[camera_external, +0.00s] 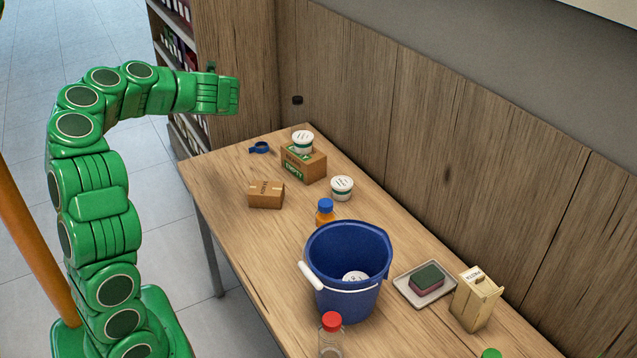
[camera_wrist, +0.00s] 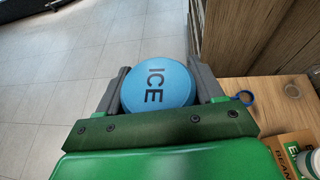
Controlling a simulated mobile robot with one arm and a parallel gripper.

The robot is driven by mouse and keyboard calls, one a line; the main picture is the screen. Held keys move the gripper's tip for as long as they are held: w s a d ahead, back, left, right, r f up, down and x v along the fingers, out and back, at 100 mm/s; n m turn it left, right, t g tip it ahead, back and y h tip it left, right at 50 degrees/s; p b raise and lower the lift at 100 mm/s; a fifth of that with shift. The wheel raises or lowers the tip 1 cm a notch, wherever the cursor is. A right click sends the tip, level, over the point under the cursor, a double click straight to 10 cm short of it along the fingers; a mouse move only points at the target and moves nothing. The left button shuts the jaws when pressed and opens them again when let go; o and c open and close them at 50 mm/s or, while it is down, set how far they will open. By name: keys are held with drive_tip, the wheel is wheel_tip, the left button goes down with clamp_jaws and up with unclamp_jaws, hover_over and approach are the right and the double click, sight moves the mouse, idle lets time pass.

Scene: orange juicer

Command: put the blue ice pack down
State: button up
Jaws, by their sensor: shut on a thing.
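The blue ice pack (camera_wrist: 157,88) is a round light-blue disc marked "ICE" in the wrist view. My gripper (camera_wrist: 159,66) is shut on it, with a grey finger touching each side of its rim. In the external view my green hand (camera_external: 218,94) is raised at the far left end of the wooden table (camera_external: 225,185), near the shelf unit. The ice pack is hidden behind the hand there. In the wrist view grey floor lies behind the pack, and the table corner shows at the lower right.
A blue bucket (camera_external: 335,300) with a tub inside stands mid-table. Cartons (camera_external: 265,195) (camera_external: 305,168), tubs and a blue ring (camera_external: 259,148) occupy the far end. Front-left tabletop is clear.

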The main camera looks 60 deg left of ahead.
drive_tip(key=w+d+m+t+h, duration=0.2)
drive_tip(key=w+d+m+t, duration=0.3)
drive_tip(key=w, duration=0.5)
drive_tip(key=w+d+m+t+h, duration=0.3)
drive_tip(key=w+d+m+t, duration=0.15)
drive_tip(key=w, duration=0.55)
drive_tip(key=w+d+m+t+h, duration=0.2)
drive_tip(key=w+d+m+t, duration=0.25)
drive_tip(key=w, duration=0.55)
drive_tip(key=w+d+m+h, duration=0.2)
drive_tip(key=d+m+h, duration=0.2)
drive_tip(key=d, duration=0.4)
drive_tip(key=w+d+m+g+h, duration=0.15)
drive_tip(key=d+m+h, duration=0.3)
drive_tip(key=d, duration=0.45)
drive_tip(key=w+d+m+t+h, duration=0.1)
drive_tip(key=w+d+m+h, duration=0.2)
drive_tip(key=d+h, duration=0.35)
drive_tip(key=s+d+m+g+h, duration=0.35)
drive_tip(key=d+m+g, duration=0.2)
drive_tip(key=d, duration=0.75)
drive_tip(key=shift+t+y, duration=0.25)
drive_tip(key=shift+t, duration=0.15)
drive_tip(key=shift+s+a+f, duration=0.1)
drive_tip(key=shift+f, duration=7.5)
drive_tip(key=shift+s+a+f, duration=0.1)
drive_tip(key=shift+f, duration=7.5)
drive_tip(key=shift+f, duration=0.15)
